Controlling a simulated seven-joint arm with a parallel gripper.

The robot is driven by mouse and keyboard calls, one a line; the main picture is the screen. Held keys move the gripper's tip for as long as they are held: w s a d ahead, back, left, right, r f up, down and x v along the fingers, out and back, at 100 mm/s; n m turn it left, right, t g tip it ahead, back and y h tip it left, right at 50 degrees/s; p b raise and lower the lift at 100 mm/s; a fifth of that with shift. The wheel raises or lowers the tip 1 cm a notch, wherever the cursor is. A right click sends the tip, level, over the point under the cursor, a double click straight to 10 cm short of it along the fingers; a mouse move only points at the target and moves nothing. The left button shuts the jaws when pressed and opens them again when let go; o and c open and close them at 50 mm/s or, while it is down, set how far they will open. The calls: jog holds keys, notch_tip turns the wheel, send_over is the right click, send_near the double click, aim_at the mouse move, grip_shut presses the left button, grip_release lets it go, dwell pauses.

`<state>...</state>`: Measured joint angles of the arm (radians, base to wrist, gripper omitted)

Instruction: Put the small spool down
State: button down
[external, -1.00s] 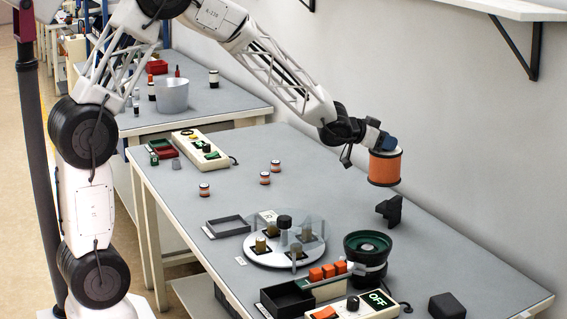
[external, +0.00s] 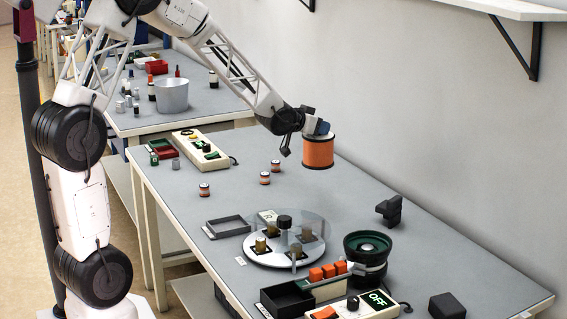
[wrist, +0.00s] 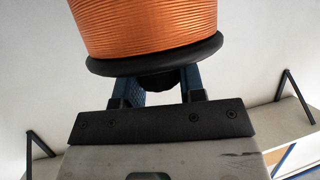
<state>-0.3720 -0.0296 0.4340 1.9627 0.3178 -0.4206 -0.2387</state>
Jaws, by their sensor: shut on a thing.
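An orange-wound spool (external: 318,153) with dark rims hangs upright in the air over the far half of the table. It looks much larger than the small spools on the table. My gripper (external: 318,132) is shut on its upper end. In the wrist view, the spool's copper-orange winding (wrist: 145,28) and black flange fill the top, with my blue gripper fingers (wrist: 158,80) at the flange. The fingertip contact is partly hidden.
A round turntable (external: 285,245) with a clear cover, a dark green bowl feeder (external: 367,250) and a control box (external: 360,305) occupy the near table. An empty grey tray (external: 229,226) lies left. A black block (external: 390,210) stands right. The table below the held spool looks clear.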

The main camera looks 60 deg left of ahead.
aim_at(314, 154)
jog(key=shift+s+a+r+y, duration=0.15)
jog(key=shift+s+a, duration=0.15)
jog(key=shift+a, duration=0.15)
jog(key=shift+s+a+f+y, duration=0.15)
jog(key=shift+s+a, duration=0.1)
jog(key=shift+a, duration=0.15)
notch_tip(314, 154, down, 10)
jog(key=shift+w+d+r, duration=0.1)
jog(key=shift+r, duration=0.1)
jog(key=shift+w, duration=0.15)
jog(key=w+a, duration=0.2)
jog(key=w, duration=0.5)
jog(key=w+a+f, duration=0.1)
jog(key=w+a, duration=0.2)
jog(key=w, duration=0.4)
jog(key=shift+w+a+f, duration=0.2)
jog(key=shift+w+a, duration=0.1)
jog(key=shift+w, duration=0.05)
jog(key=shift+f, duration=1.9)
